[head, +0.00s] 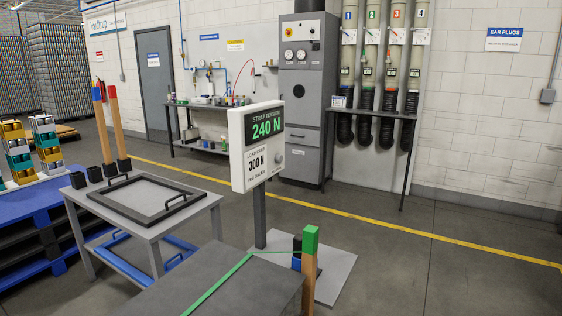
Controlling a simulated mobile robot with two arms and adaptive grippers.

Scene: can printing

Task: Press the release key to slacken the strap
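A green strap (217,286) runs over a dark grey box-like block (262,287) at the bottom centre. A thin green line continues from it to a wooden post with a green top (310,240). I cannot tell which part is the release key. Neither of my grippers shows.
A grey table (207,205) at left bears a dark frame with handles (150,200). Blue pallets (30,215) are at far left. The floor at right is clear, crossed by a yellow line (470,244).

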